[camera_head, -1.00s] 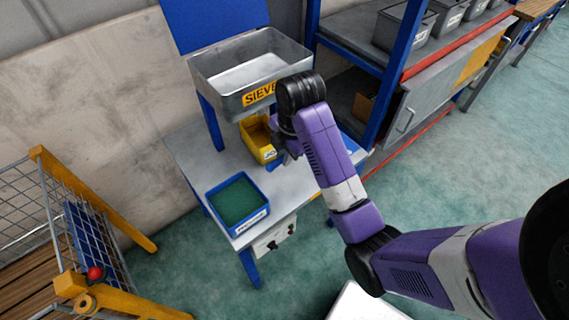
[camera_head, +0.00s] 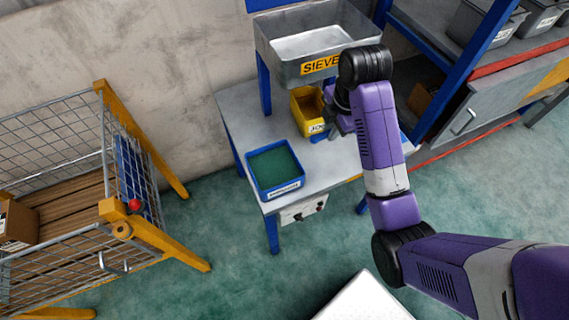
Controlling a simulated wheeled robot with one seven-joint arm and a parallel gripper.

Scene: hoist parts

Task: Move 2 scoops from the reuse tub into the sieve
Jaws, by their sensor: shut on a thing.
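The sieve (camera_head: 318,69) is a grey metal tray with a yellow SIEVE label, raised on blue legs above the table. A yellow tub (camera_head: 299,112) stands below it, its label only partly readable. A blue tub (camera_head: 275,187) with green contents sits at the table's front left; its label is too small to read. I cannot tell by label which is the reuse tub. My gripper (camera_head: 331,128) is beside the yellow tub's right side, below the sieve, and mostly hidden by my purple arm. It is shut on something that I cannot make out. No scoop shows clearly.
The grey table (camera_head: 237,122) has bare room left of the yellow tub. A blue-framed shelf (camera_head: 444,88) with grey bins stands close on the right. A wire cage with yellow posts (camera_head: 140,133) stands on the left. Green floor lies in front.

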